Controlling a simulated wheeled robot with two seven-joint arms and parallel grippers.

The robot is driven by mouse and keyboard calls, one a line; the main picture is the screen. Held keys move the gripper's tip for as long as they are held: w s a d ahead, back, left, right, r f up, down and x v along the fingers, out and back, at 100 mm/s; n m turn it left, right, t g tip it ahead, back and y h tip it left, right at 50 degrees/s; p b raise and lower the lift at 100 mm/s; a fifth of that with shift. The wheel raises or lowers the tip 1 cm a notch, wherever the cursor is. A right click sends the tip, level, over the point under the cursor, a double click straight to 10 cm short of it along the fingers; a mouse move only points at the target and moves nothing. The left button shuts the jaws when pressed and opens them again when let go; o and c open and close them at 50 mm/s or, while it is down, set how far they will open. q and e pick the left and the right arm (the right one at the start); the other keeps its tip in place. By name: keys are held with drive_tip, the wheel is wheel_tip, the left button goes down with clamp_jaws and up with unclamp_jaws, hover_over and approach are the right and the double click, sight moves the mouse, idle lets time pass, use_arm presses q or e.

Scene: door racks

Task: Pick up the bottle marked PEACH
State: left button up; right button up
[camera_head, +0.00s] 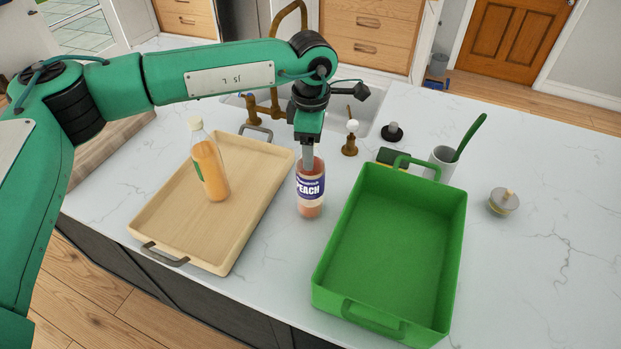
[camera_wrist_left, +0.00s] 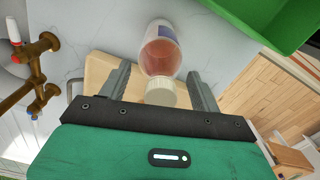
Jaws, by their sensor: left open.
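The PEACH bottle (camera_head: 310,190), with pinkish contents and a blue and white label, stands upright on the white counter between a wooden tray and a green bin. My left gripper (camera_head: 308,150) points down over its top in the head view. In the left wrist view the bottle (camera_wrist_left: 160,52) and its pale cap (camera_wrist_left: 161,92) lie between the two fingers of my open left gripper (camera_wrist_left: 160,88), with space on both sides. The gripper hides the bottle's cap in the head view. My right gripper is not in view.
The wooden tray (camera_head: 150,222) holds a bottle of orange liquid (camera_head: 210,168). The empty green bin (camera_head: 388,250) is close on the right. A brass faucet (camera_head: 268,105) and sink are behind. A grey cup (camera_head: 441,160) and a lidded jar (camera_head: 503,202) stand farther right.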

use_arm(q)
clamp_jaws()
idle(0.5)
